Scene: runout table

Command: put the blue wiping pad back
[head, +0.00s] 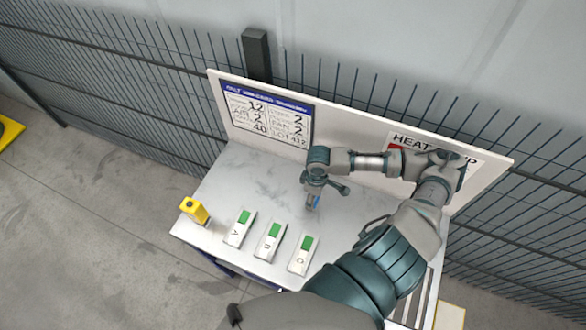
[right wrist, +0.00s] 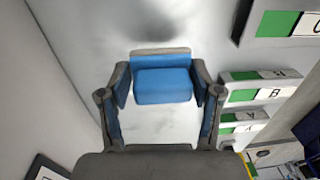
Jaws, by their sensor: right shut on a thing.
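The blue wiping pad (right wrist: 163,86) is between the fingers of my right gripper (right wrist: 162,88) in the right wrist view. It is a blue block with a pale grey strip along its far edge. The fingers are shut on its two sides. I cannot tell whether the pad touches the table top. My left gripper is not in view.
White blocks with green patches, lettered A (head: 240,228), B (head: 269,241) and C (head: 302,254), stand in a row along the near side. A yellow block (head: 195,210) stands at the left corner. A panel with signs (head: 350,143) closes the back. The left table top is clear.

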